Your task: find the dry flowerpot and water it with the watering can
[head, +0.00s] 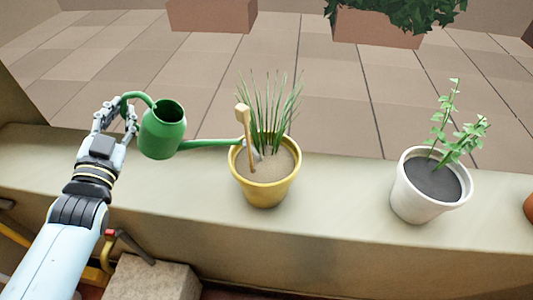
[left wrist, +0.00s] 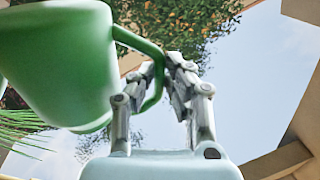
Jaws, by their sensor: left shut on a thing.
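My left gripper (head: 117,116) is shut on the handle of the green watering can (head: 163,140). The can is held up at the left of the yellow flowerpot (head: 265,192), its spout reaching right to the pot's rim. The yellow pot holds grassy leaves and pale, light brown soil, with a wooden-handled tool (head: 246,135) stuck in it. A white flowerpot (head: 416,202) to the right holds a leafy plant in dark soil. In the left wrist view the can (left wrist: 60,65) fills the upper left, its handle between my fingers (left wrist: 165,85). My right gripper is out of view.
Both pots stand on a long pale ledge (head: 335,205). An orange-brown pot (head: 529,207) is cut off at the right edge. A stone block (head: 150,280) and tools lie below at the lower left. Planters stand on the tiled floor behind. The ledge between the two pots is clear.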

